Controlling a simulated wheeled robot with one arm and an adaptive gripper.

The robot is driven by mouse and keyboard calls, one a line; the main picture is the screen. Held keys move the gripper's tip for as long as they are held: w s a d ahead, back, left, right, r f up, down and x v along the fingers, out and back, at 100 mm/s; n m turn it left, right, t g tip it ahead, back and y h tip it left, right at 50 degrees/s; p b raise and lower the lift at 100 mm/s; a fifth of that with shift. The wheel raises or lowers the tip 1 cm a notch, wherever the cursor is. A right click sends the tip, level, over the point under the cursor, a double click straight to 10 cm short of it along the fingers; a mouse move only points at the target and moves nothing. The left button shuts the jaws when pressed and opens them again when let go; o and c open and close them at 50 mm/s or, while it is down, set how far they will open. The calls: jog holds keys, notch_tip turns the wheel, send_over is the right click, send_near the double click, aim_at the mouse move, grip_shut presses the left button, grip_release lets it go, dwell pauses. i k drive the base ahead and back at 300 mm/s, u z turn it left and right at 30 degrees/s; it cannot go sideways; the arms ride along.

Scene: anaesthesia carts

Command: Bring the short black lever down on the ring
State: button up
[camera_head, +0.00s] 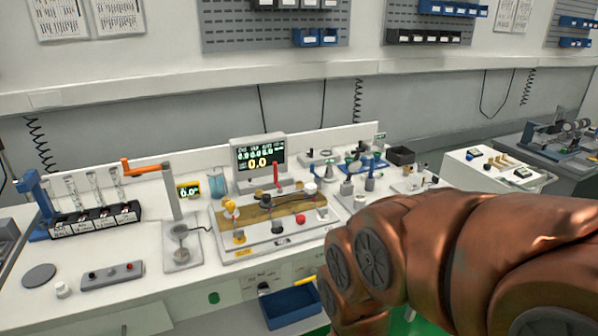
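A light workstation board (250,247) stands on the white bench in the middle of the view. On it are a brown plate (262,215), a red upright lever (276,176), a yellow-topped post (230,207) and a white round knob (309,188). A small black part (278,227) sits at the board's front, and a dark bar (288,200) runs across the plate. I cannot tell which, if either, is the short black lever, and I cannot make out the ring. My copper arm fills the lower right; my gripper is not in view.
A display (258,158) stands behind the board. To the left are an orange-handled stand (172,205), a vial rack (95,222) and a grey button box (112,276). Small fixtures (363,165) crowd the right. A blue bin (290,306) sits below the bench edge.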

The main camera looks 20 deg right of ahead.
aim_at(356, 166)
jog(key=z, duration=0.8)
jog(key=k, duration=0.25)
jog(key=u, duration=0.85)
jog(key=i, duration=0.9)
jog(key=u, duration=0.05)
